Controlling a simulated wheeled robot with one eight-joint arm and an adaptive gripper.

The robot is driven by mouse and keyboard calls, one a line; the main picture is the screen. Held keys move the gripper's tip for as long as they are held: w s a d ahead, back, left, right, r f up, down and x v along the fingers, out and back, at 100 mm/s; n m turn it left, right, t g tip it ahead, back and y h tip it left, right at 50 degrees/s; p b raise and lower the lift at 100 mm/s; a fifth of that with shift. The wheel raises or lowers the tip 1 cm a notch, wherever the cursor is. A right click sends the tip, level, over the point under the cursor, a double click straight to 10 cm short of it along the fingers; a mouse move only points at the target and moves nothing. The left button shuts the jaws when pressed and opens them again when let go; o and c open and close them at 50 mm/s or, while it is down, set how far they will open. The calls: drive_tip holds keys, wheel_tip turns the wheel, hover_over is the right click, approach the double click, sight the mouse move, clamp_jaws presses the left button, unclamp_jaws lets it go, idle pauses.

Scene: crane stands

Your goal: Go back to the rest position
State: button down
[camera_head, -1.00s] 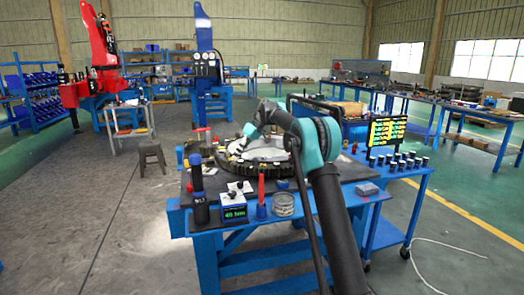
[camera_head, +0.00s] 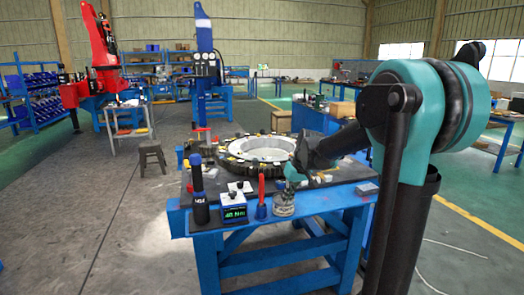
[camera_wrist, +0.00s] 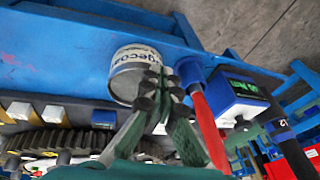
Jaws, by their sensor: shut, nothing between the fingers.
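My gripper (camera_head: 294,174) is low over the front of the blue workbench (camera_head: 345,201), beside the big dark toothed ring (camera_head: 230,165) and close above a small round tin (camera_head: 283,207). In the wrist view, my gripper (camera_wrist: 158,82) has its fingers together with nothing visible between them. They overlap the tin (camera_wrist: 127,82) in that picture; I cannot tell whether they touch it. My arm reaches in from the right, bent at a large teal joint.
A red-handled tool (camera_head: 262,190), a blue box with a green display (camera_head: 233,206) and a black cylinder with a blue cap (camera_head: 198,190) stand left of the tin. A grey-blue block (camera_head: 367,189) lies to the right. Open floor (camera_head: 90,220) lies left of the bench.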

drive_tip(key=s+d+f+m+h, duration=0.1)
drive_tip(key=s+d+f, duration=0.2)
drive_tip(key=s, duration=0.5)
drive_tip(key=s+d+f+m+t+h, duration=0.1)
drive_tip(key=s+d+f, duration=0.2)
drive_tip(key=s+f, duration=0.2)
drive_tip(key=s+d+f+m+t+h, duration=0.1)
drive_tip(key=s+d+f, duration=0.3)
drive_tip(key=s, duration=0.7)
drive_tip(key=shift+s+f+m, duration=0.3)
drive_tip(key=shift+f+m, duration=0.1)
drive_tip(key=shift+m, duration=0.2)
